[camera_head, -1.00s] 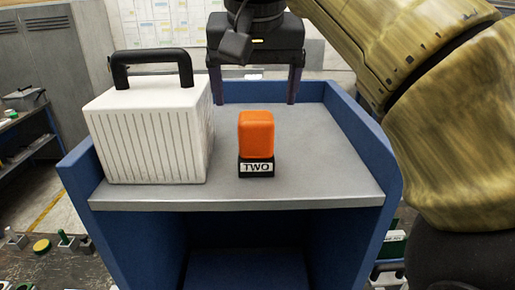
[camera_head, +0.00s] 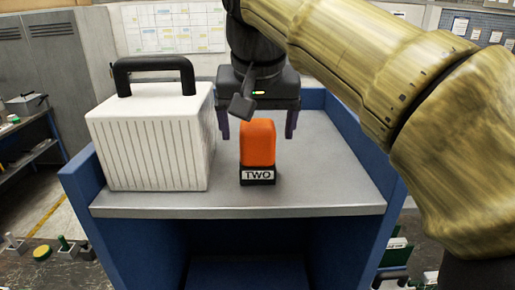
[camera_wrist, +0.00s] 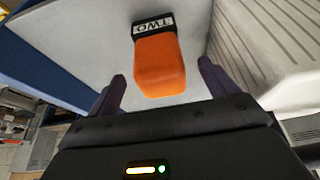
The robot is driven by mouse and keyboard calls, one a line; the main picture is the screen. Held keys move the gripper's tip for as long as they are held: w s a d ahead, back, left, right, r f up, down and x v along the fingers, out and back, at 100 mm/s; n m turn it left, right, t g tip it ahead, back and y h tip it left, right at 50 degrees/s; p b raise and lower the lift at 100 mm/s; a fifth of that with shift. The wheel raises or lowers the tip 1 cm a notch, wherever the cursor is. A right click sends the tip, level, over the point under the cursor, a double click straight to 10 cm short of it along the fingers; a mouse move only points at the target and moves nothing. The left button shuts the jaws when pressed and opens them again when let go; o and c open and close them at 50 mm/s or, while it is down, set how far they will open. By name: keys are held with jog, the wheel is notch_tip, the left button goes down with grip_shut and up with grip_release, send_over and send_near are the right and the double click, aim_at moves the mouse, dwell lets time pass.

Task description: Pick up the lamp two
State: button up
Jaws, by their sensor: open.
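Lamp two is an orange rounded block on a black base with a white "TWO" label. In the head view the lamp (camera_head: 258,145) stands upright on the grey top of the blue stand. In the wrist view the lamp (camera_wrist: 160,68) shows between the two fingers, with its label farther from the gripper. My gripper (camera_head: 257,132) is open and empty, its fingers spread wider than the lamp. It is above and behind the lamp in the head view, and no finger appears to touch it. The wrist view shows the gripper fingers (camera_wrist: 160,85) too.
A white ribbed case (camera_head: 150,138) with a black handle stands on the grey top (camera_head: 325,185), left of the lamp. Blue raised walls (camera_head: 365,150) edge the stand at the sides and back. The top right of the lamp is clear.

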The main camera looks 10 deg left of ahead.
jog(key=shift+x, duration=1.55)
jog(key=shift+r, duration=0.1)
jog(key=shift+w, duration=0.1)
jog(key=c, duration=1.2)
jog(key=shift+r, duration=0.1)
jog(key=shift+r+p, duration=0.9)
jog(key=shift+r, duration=4)
